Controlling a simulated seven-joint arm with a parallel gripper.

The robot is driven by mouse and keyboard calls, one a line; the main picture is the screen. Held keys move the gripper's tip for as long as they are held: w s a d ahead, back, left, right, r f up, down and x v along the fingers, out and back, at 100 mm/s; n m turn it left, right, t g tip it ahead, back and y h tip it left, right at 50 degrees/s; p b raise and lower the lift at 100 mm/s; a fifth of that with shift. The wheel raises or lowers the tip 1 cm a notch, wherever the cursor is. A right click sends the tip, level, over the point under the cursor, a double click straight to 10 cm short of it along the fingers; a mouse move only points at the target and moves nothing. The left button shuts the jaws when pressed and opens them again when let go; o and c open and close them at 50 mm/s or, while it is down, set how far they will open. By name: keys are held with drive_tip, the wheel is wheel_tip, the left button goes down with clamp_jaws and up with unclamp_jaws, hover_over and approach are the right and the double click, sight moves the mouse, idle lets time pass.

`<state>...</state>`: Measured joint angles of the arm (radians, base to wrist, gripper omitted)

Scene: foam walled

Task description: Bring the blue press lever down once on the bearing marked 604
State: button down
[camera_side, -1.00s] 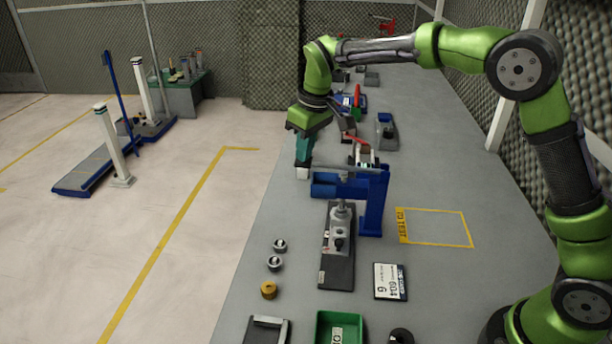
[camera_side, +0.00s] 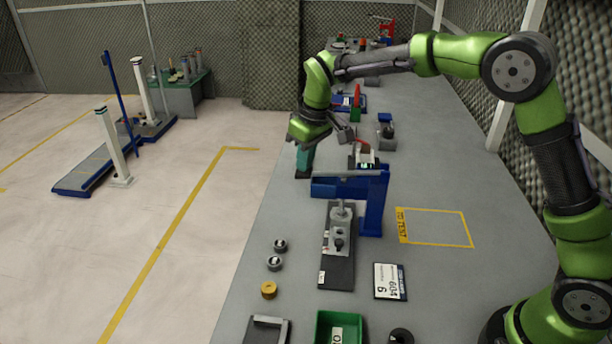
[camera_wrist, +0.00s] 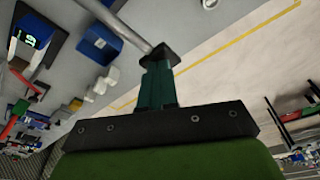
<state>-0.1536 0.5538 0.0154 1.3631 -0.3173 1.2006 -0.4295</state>
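The blue press (camera_side: 373,205) stands on the grey bench, with its grey lever bar (camera_side: 346,173) reaching left, roughly level. My gripper (camera_side: 303,176) is at the lever's left end, its teal fingers pointing down. In the wrist view, my fingers (camera_wrist: 158,70) look closed together, and the grey bar (camera_wrist: 122,25) meets a dark piece at their tips. Whether they clasp it or only touch it, I cannot tell. A grey fixture (camera_side: 340,237) sits on a dark plate in front of the press. Two small grey bearings (camera_side: 280,245) (camera_side: 275,263) lie left of it; their marks are unreadable.
A card (camera_side: 390,281) reading 604 lies right of the dark plate. A brass ring (camera_side: 268,289) and a green bin (camera_side: 339,322) are nearer the camera. A yellow-outlined area (camera_side: 436,228) on the right is empty. Other devices stand behind the press.

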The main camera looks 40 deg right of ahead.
drive_tip(key=shift+f, duration=0.25)
drive_tip(key=w+v, duration=0.2)
drive_tip(key=v, duration=0.9)
drive_tip(key=shift+a+r, duration=0.3)
idle(0.3)
drive_tip(key=shift+w, duration=0.15)
drive_tip(key=s+d+f+m+t, duration=0.1)
drive_tip(key=s+d+m+t, duration=0.1)
drive_tip(key=s, duration=1.2)
drive_tip(key=s+d+f+m+t+y, duration=0.1)
drive_tip(key=s+m, duration=0.4)
drive_tip(key=s, duration=0.9)
drive_tip(key=d+t, duration=0.1)
drive_tip(key=d, duration=0.1)
drive_tip(key=shift+s+d+f+t, duration=0.15)
drive_tip(key=shift+s+d+t, duration=0.05)
drive_tip(key=shift+d+t, duration=0.2)
